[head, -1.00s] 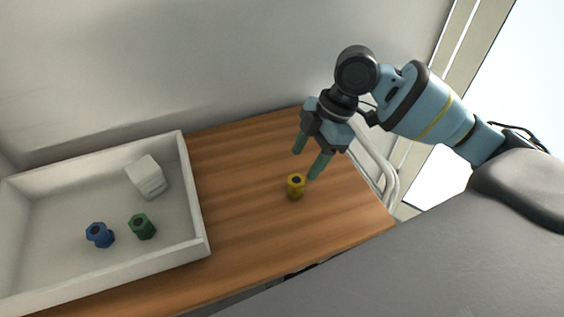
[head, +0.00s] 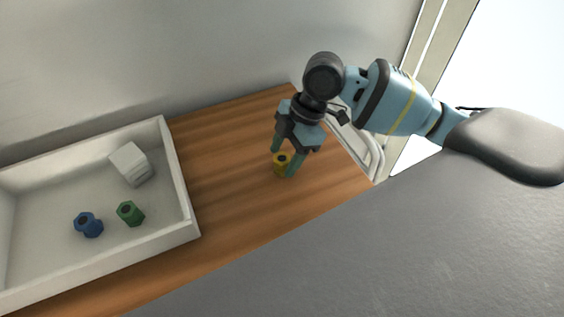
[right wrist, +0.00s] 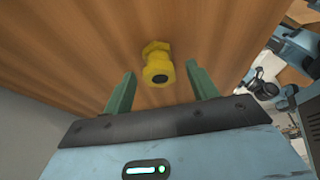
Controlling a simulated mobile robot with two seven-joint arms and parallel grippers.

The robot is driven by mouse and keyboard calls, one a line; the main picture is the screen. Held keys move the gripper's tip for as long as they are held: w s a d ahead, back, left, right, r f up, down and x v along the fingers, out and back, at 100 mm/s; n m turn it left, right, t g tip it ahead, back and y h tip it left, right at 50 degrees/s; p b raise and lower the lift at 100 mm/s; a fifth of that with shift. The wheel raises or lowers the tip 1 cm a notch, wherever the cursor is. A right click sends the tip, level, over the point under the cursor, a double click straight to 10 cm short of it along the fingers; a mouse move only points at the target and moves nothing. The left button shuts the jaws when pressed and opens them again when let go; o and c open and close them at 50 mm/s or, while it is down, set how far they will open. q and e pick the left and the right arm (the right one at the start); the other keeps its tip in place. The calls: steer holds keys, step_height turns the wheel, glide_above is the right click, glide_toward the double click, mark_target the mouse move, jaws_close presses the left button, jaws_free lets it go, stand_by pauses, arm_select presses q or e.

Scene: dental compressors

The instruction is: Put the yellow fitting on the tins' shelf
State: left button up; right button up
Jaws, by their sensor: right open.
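The yellow fitting (head: 281,163) stands on the wooden top, to the right of the white tray. My right gripper (head: 284,160) is open, with its green fingers on either side of the fitting in the head view. In the right wrist view the yellow fitting (right wrist: 158,64) shows between and a little beyond the open fingertips (right wrist: 160,76); I see no contact. My left gripper is not in view. No shelf with tins shows in these frames.
A white tray (head: 183,190) on the left holds a blue fitting (head: 88,225), a green fitting (head: 130,213) and a white box (head: 130,163). A grey wall stands behind. The wooden top (head: 225,195) is clear around the yellow fitting.

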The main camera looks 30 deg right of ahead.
steer(key=shift+x, duration=0.95)
steer(key=c, duration=1.1)
steer(key=shift+r, duration=0.15)
steer(key=shift+c, duration=0.2)
step_height(320, 180, up, 4)
steer(key=shift+f, duration=0.2)
steer(key=s+d, duration=0.1)
steer(key=s, duration=0.4)
steer(key=s+d, duration=0.2)
steer(key=s, duration=0.3)
steer(key=s+d+r, duration=0.1)
steer(key=s+d, duration=0.1)
steer(key=s, duration=0.3)
steer(key=shift+d, duration=0.15)
